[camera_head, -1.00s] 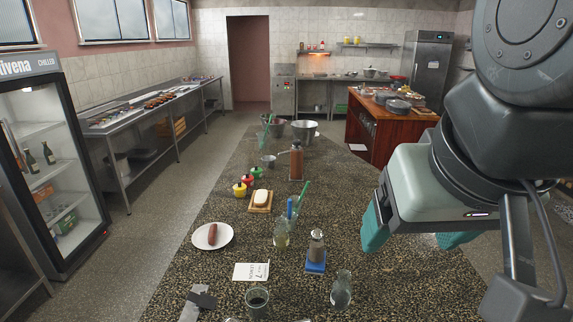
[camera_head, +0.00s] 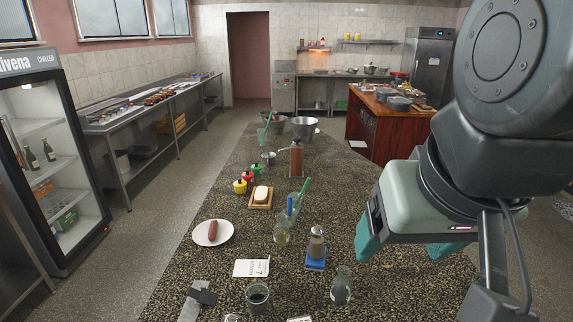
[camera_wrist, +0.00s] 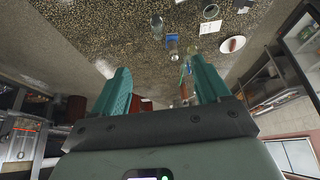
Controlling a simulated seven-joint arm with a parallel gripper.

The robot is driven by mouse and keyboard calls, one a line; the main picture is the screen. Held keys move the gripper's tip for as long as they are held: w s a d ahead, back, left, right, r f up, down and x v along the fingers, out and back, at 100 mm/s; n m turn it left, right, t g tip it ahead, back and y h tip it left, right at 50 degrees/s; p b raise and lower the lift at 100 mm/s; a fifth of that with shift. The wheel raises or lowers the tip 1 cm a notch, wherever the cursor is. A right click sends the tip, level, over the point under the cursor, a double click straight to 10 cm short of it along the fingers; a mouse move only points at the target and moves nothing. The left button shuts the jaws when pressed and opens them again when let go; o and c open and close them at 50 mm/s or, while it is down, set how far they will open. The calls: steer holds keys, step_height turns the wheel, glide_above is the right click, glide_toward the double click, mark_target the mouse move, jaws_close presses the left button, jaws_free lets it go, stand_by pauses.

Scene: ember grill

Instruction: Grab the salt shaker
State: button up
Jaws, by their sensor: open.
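A shaker (camera_head: 316,241) with a rounded metal cap and a darker body stands upright on a blue block (camera_head: 315,263) on the speckled counter. It is the thing that looks most like the salt shaker, though its contents cannot be read. The shaker also shows in the wrist view (camera_wrist: 172,46), beyond my fingers. My gripper (camera_head: 408,249) is open and empty, to the right of the shaker and apart from it. In the wrist view its two teal fingers (camera_wrist: 159,70) stand wide apart with nothing between them.
A clear glass vessel (camera_head: 341,287) stands just in front of the shaker. A jar (camera_head: 281,231) and a glass with green and blue sticks (camera_head: 296,206) stand behind left. A plate (camera_head: 228,233) with a sausage, a card (camera_head: 251,268) and a dark-filled glass (camera_head: 257,298) lie left. Counter right of the shaker is clear.

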mark_target(223, 320)
steer(key=w+a+f+m+g+y, duration=0.1)
steer(key=w+a+f+m+y, duration=0.45)
steer(key=f, duration=0.65)
steer(key=w+a+f+m+g+y, duration=0.1)
steer(key=w+a+f+m+y, duration=0.1)
steer(key=a+f+m+y, duration=0.75)
steer(key=w+a+f+m+g+y, duration=0.1)
steer(key=w+f+m+y, duration=0.3)
steer(key=f, duration=1.1)
steer(key=shift+m+h, duration=0.4)
steer(key=shift+h, duration=0.3)
steer(key=a, duration=0.3)
steer(key=w+a, duration=0.1)
steer(key=a, duration=0.6)
steer(key=shift+w+a, duration=0.3)
steer(key=shift+w, duration=0.1)
steer(key=shift+c, duration=0.2)
jaws_close()
